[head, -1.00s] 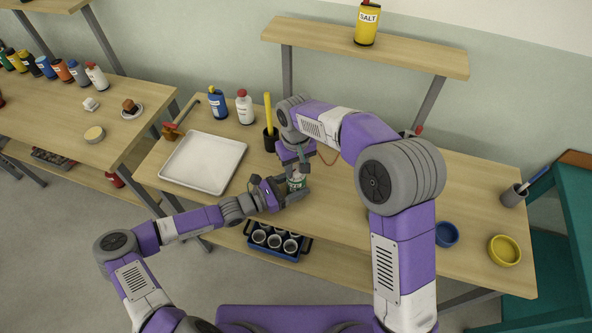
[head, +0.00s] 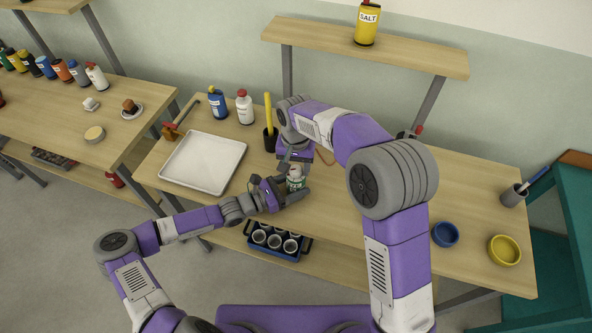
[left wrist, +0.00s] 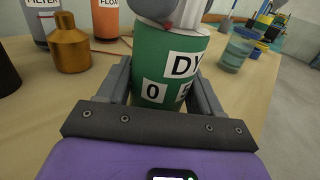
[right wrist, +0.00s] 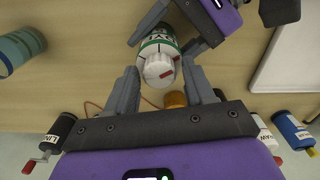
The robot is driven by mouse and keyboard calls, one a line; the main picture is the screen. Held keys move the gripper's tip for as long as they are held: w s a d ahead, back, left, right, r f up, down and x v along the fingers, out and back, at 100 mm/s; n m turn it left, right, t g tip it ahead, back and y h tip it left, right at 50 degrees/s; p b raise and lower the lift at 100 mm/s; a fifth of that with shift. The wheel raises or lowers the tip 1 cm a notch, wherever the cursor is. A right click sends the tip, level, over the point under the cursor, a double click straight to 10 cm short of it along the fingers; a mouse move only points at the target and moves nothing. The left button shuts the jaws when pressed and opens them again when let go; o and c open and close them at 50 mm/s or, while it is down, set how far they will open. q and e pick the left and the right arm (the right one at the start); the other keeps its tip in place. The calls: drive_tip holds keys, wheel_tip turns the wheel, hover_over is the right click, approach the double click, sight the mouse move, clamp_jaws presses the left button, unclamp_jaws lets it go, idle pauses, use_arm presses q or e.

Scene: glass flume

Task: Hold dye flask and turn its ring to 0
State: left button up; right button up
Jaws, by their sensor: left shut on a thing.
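The dye flask (head: 296,184) is green with a white top. It stands upright at the bench's front. My left gripper (head: 292,190) is shut on its body from the side. In the left wrist view the flask (left wrist: 165,75) shows part of a "DY" label and the numbers 0 and 5. A red mark shows at its upper edge. In the right wrist view its white ring (right wrist: 158,68) carries a red mark. My right gripper (right wrist: 160,85) is above, its open fingers on either side of the ring with small gaps. Where the ring's mark points is unclear.
A white tray (head: 240,150) lies left of the flask. A dark holder with a yellow stick (head: 268,115) stands behind. A brass bottle (left wrist: 70,48) and teal jar (left wrist: 240,48) are nearby. Blue (head: 445,234) and yellow (head: 518,252) bowls sit at the right.

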sight(296, 169)
drive_tip(key=shift+r, duration=3.05)
use_arm(q)
drive_tip(key=o, duration=1.2)
drive_tip(key=shift+a, duration=0.1)
drive_tip(key=v, duration=1.2)
